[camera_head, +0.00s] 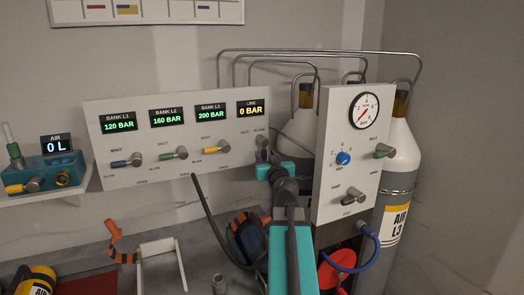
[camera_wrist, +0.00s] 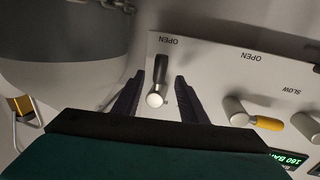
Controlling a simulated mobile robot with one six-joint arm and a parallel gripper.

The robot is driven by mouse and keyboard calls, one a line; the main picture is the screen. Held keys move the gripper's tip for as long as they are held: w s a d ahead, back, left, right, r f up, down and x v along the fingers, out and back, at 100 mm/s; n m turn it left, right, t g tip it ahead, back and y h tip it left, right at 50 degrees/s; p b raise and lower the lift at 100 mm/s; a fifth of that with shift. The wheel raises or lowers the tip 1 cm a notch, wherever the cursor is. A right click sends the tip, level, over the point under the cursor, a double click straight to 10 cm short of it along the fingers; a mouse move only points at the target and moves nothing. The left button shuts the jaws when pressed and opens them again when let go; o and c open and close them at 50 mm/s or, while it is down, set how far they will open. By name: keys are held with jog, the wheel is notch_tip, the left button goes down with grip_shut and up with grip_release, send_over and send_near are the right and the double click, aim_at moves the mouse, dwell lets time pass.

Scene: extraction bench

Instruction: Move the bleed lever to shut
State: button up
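The lever under the LINE display (camera_head: 262,142) has a dark handle and a pale round knob; its name label is too small to read, so I cannot confirm it is the bleed lever. In the wrist view, which is upside down, this lever (camera_wrist: 160,72) points toward the word OPEN. My gripper (camera_wrist: 158,95) is open, with one dark finger on each side of the lever and visible gaps to both. In the head view my gripper (camera_head: 268,166) is at the panel's lower right corner and partly hides the lever.
The white panel (camera_head: 105,185) carries several other levers, including a yellow-handled one (camera_wrist: 268,123) beside mine. A second panel (camera_head: 333,120) with a gauge stands close to the right. Grey-white cylinders (camera_head: 400,150) stand behind it. Thin pipes arch above.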

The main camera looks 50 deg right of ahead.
aim_at(265, 153)
jog(key=shift+p+x, duration=0.4)
jog(key=shift+x, duration=1.65)
jog(key=shift+c, duration=0.5)
